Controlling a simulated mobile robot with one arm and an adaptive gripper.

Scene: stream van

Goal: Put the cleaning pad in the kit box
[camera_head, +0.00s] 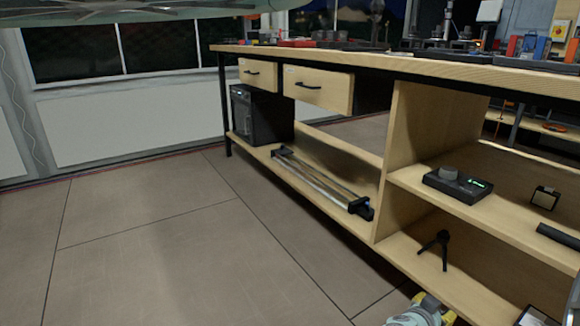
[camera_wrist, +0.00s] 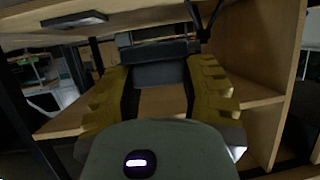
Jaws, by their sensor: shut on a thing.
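My gripper (camera_head: 425,309) shows at the bottom edge of the head view, low in front of the shelving. In the wrist view its two yellow fingers (camera_wrist: 160,72) stand apart, with a dark grey, block-like piece (camera_wrist: 156,74) between them. The gripper is shut on this piece. It may be the cleaning pad, but its shape is too dim to be sure. The head view does not show the held piece clearly. I cannot make out a kit box with certainty in either view.
A long wooden workbench (camera_head: 420,68) with open shelves runs along the right. Its shelves hold a black cabinet (camera_head: 255,116), a rail-like bar (camera_head: 322,180), a black device with a knob (camera_head: 457,184) and a small tripod (camera_head: 440,246). The floor (camera_head: 150,250) at left is clear.

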